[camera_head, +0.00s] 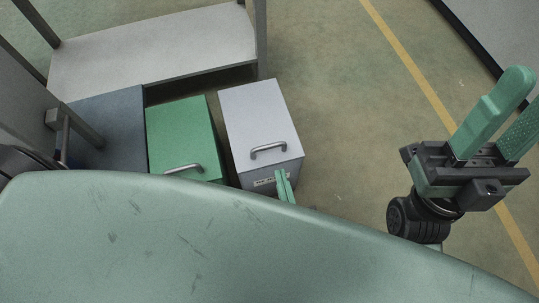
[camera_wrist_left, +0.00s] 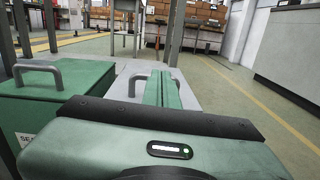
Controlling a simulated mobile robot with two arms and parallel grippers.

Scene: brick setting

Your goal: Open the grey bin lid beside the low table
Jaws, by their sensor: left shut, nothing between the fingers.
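The light grey bin (camera_head: 258,108) stands at the right end of a row of bins, by the low table (camera_head: 150,50). Its flat lid lies shut, with a metal bar handle (camera_head: 268,150) near the front edge. The handle also shows in the left wrist view (camera_wrist_left: 134,82), its right part hidden behind my fingers. My left gripper (camera_head: 284,187) is shut and empty at the bin's front face, just below the handle; its green fingers (camera_wrist_left: 165,88) lie together. I cannot tell whether they touch the bin. My right gripper (camera_head: 503,108) is open and empty, off to the right.
A green bin (camera_head: 183,132) with its own handle stands close on the left of the grey bin. A blue-grey bin (camera_head: 105,125) is further left. My green body covers the lower part of the head view. The floor (camera_head: 345,110) right of the grey bin is clear.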

